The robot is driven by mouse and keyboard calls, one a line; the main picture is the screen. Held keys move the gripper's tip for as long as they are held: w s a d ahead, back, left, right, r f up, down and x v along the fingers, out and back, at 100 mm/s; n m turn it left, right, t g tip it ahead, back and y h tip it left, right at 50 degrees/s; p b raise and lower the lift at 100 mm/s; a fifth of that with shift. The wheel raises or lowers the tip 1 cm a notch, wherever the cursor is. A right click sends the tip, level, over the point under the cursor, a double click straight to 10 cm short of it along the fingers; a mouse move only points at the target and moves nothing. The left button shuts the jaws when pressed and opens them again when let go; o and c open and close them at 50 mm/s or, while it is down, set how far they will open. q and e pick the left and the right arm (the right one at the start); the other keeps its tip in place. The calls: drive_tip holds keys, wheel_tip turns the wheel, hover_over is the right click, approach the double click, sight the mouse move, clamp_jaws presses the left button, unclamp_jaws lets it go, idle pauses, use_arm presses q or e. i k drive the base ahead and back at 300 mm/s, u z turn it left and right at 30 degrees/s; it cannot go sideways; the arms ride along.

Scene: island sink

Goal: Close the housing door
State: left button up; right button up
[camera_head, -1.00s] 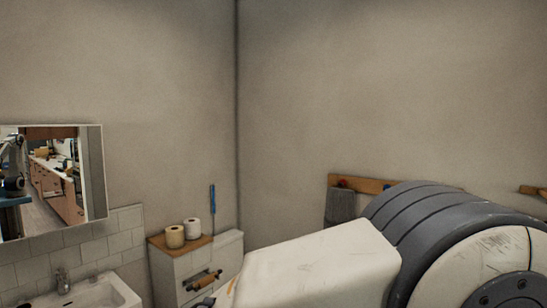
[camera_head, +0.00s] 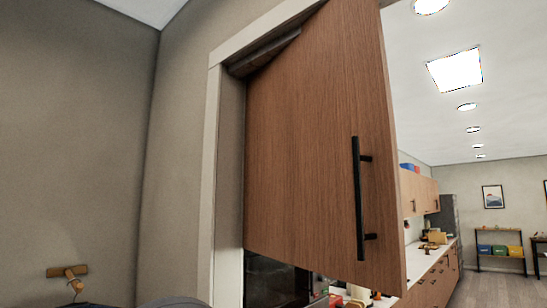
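A brown wooden door (camera_head: 312,150) with a long black bar handle (camera_head: 359,198) fills the middle of the head view. It stands ajar in a pale frame (camera_head: 212,170). Its left side is by the frame, and its handle side stands out from it. The door's lower edge hangs above a dark opening (camera_head: 272,282), whose inside is hard to make out. Neither of my grippers is in view. Only a dark rounded part, likely my arm, shows at the bottom edge.
A wooden peg (camera_head: 68,271) sticks out of the grey wall at lower left. Beyond the door on the right is a room with a long counter (camera_head: 425,275), wall cabinets, a fridge (camera_head: 445,220) and a shelf with coloured bins (camera_head: 500,250). Open floor shows at lower right.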

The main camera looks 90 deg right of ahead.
sight(323, 193)
drive_tip(key=z, duration=1.4)
drive_tip(key=k, duration=0.6)
drive_tip(key=z, duration=0.9)
drive_tip(key=i, duration=1)
drive_tip(key=z, duration=0.1)
drive_tip(key=k, duration=0.8)
drive_tip(key=u, duration=0.45)
